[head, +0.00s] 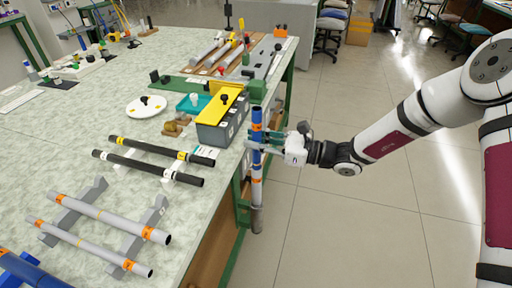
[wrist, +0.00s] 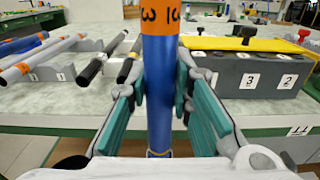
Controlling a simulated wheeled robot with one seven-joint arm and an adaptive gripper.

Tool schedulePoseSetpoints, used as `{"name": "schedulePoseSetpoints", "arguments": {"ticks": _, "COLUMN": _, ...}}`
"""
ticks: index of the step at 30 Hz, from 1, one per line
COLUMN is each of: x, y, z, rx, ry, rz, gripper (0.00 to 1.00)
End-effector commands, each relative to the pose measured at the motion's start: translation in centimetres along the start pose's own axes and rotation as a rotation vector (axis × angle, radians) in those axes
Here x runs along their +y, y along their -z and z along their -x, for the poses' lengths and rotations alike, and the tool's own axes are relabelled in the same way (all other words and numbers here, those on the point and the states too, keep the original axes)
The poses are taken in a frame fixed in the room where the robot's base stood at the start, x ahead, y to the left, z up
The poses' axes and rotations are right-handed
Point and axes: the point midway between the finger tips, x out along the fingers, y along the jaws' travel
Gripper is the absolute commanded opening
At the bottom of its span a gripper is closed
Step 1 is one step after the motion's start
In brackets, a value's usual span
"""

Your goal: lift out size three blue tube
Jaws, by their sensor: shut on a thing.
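My gripper (head: 270,148) is shut on the blue tube (head: 257,130), which stands upright just off the table's right edge. In the wrist view the blue tube (wrist: 158,85) runs between the teal finger pads, with an orange band marked 3 near its top. In the head view the tube also carries orange bands, and its lower part looks grey. Its lower end is close to a grey holder (head: 257,218) beside the table; I cannot tell whether it is still inside.
A grey box with a yellow top (head: 222,105) stands near the table edge, left of the tube. Black rods (head: 150,165) and grey rods (head: 105,215) lie on the table.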

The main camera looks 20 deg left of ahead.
Motion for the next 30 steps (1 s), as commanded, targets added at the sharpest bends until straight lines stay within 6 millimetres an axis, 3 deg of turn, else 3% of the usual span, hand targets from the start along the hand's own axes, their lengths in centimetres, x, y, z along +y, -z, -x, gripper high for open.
{"name": "schedulePoseSetpoints", "arguments": {"ticks": 30, "x": 0.0, "y": -18.9, "z": 0.1, "rx": 0.000, "ry": 0.001, "rz": 0.006, "gripper": 0.05}}
